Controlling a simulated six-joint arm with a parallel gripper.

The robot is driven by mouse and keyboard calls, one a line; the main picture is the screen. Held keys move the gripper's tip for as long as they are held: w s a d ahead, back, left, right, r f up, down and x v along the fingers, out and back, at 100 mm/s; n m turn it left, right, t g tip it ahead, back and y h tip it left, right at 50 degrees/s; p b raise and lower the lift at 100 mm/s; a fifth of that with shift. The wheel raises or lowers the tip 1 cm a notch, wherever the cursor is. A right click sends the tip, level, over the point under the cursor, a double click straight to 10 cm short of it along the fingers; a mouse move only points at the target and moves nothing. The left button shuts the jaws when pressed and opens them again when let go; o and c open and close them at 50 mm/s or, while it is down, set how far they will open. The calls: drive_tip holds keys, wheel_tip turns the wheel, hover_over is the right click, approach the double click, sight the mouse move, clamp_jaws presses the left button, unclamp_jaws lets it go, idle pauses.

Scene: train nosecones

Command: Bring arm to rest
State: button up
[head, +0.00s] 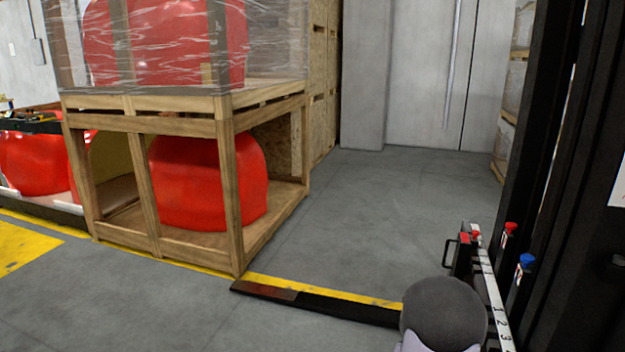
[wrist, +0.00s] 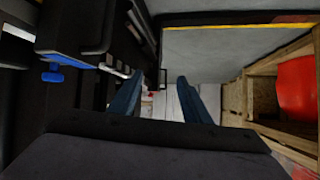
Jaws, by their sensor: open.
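My gripper (wrist: 160,100) shows in the wrist view, its two dark blue fingers spread apart with nothing between them. Past the fingers lie the grey floor and pale surfaces farther off. The fingers do not show in the head view. There, a dark grey rounded part of my arm (head: 443,312) is at the lower right, beside a black rail with a numbered strip (head: 492,290).
A wooden crate (head: 228,190) holds a red nosecone (head: 205,182); another wrapped in clear film (head: 165,40) sits above. A blue knob (head: 527,261) and red knobs are at the right. A black bar (head: 320,302) lies on the floor. The grey floor (head: 385,200) beyond is clear.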

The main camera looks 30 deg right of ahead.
drive_tip(key=w+a+f+n+y+b, duration=0.1)
drive_tip(key=w+a+n+y, duration=0.1)
drive_tip(key=a, duration=0.6)
drive_tip(key=w+a+f+n+y+b, duration=0.1)
drive_tip(key=a+f+n+y, duration=0.15)
drive_tip(key=a, duration=0.45)
drive_tip(key=w+a+n+y+b, duration=0.1)
drive_tip(key=w+a+n+y, duration=0.15)
drive_tip(key=a, duration=0.55)
drive_tip(key=s+a+f+n+g+y+b, duration=0.1)
drive_tip(key=s+a+n+g+y+b, duration=0.35)
drive_tip(key=s+a, duration=1.15)
wheel_tip(320, 180, up, 38)
drive_tip(key=a+n+g+h+p, duration=0.1)
drive_tip(key=g+h+p, duration=0.1)
drive_tip(key=p, duration=3.8)
wheel_tip(320, 180, down, 37)
drive_tip(key=b, duration=3.7)
drive_tip(key=shift+w, duration=0.2)
drive_tip(key=shift+r, duration=0.2)
wheel_tip(320, 180, up, 37)
drive_tip(key=p, duration=3.7)
